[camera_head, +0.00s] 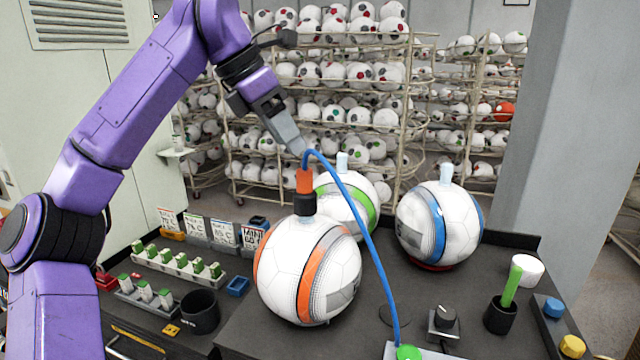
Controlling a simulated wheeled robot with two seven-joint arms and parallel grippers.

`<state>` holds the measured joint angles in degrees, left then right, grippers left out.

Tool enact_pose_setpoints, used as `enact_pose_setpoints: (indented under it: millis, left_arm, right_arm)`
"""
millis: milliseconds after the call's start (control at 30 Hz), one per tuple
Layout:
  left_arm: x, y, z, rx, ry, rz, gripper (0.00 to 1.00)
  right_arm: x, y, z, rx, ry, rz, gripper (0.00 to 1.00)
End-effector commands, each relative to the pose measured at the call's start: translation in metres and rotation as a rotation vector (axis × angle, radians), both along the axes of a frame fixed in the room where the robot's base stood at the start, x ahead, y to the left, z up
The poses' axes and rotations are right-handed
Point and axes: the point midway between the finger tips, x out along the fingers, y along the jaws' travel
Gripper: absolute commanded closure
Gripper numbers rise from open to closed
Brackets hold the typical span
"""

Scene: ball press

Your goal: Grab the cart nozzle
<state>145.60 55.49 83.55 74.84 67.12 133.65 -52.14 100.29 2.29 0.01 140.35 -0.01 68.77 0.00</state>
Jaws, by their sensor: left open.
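The nozzle (304,182), orange above and black below, stands upright on top of the orange-striped white ball (290,275). A blue hose (365,215) leaves its upper end, arches over to the right and runs down to a green fitting (408,352) at the front edge. My left gripper (297,146) comes down from the upper left, its fingertips just above the nozzle, near the top of the hose. It is open; whether a finger touches the hose or nozzle I cannot tell. My right gripper is not in view.
A green-striped ball (358,207) stands behind, and a blue-striped ball (437,232) at the right, both with pale caps. Ball racks (345,120) fill the background.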

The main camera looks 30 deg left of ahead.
Motion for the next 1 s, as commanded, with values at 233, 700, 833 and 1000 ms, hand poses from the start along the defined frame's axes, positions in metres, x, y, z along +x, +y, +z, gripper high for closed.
enact_pose_setpoints:
  millis: [233, 700, 833, 1000]
  left_arm:
    - [0.021, -0.009, -0.035, 0.001, 0.005, 0.0, 0.39]
    - [0.047, -0.017, -0.079, 0.002, 0.001, 0.003, 0.39]
    - [0.047, -0.017, -0.079, 0.003, 0.002, 0.003, 0.56]
    - [0.047, -0.017, -0.079, 0.002, 0.003, 0.004, 1.0]
  right_arm:
    - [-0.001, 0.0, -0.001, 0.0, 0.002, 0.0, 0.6]
    - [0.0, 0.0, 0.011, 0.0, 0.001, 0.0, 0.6]
    - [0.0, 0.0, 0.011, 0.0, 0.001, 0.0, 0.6]
    - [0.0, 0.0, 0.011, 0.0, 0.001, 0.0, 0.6]
